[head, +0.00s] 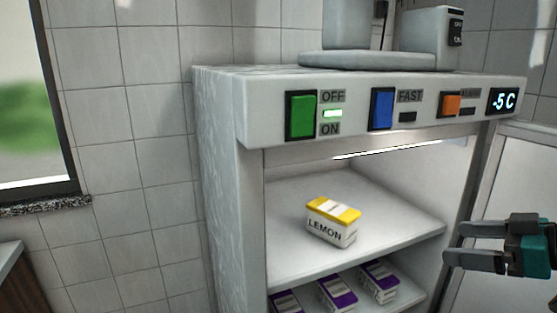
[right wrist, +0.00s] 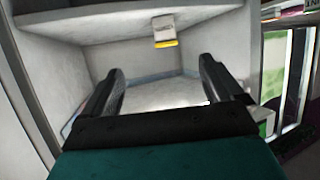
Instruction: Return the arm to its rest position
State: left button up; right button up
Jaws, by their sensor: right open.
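My right gripper (head: 455,243) is at the right of the head view, beside the freezer's open front. Its two dark fingers are apart with nothing between them, and the fingers also show spread in the right wrist view (right wrist: 161,68). A white and yellow box marked LEMON (head: 331,222) stands on the freezer's upper shelf (head: 290,255), to the left of the gripper and apart from it. A white and yellow box, likely the same one, shows beyond the fingers in the right wrist view (right wrist: 164,29). My left gripper is not in view.
Several purple and white boxes (head: 337,292) stand on the shelf below. The freezer (head: 222,180) has a panel with green (head: 301,115), blue (head: 382,108) and orange (head: 451,106) switches and a display reading -5 C. An open door (head: 515,170) stands at the right, close to my gripper.

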jog(key=s+a+f+m+h+p, duration=0.1)
jog(key=s+f+m+h, duration=0.1)
jog(key=f, duration=0.9)
jog(key=s+a+f+m+h, duration=0.1)
jog(key=s+f+m+h, duration=0.15)
jog(key=f, duration=0.85)
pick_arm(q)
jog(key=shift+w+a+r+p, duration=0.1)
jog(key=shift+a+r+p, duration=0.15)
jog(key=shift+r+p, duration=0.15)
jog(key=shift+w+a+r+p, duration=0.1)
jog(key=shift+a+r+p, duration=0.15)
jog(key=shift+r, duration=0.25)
pick_arm(e)
jog(key=s+a+f+h, duration=0.1)
jog(key=s+a+f, duration=0.3)
jog(key=a, duration=0.3)
jog(key=s+a+f+m+h, duration=0.1)
jog(key=s+a+f, duration=0.4)
jog(key=a, duration=0.2)
jog(key=shift+a+t, duration=0.25)
jog(key=shift+t, duration=0.05)
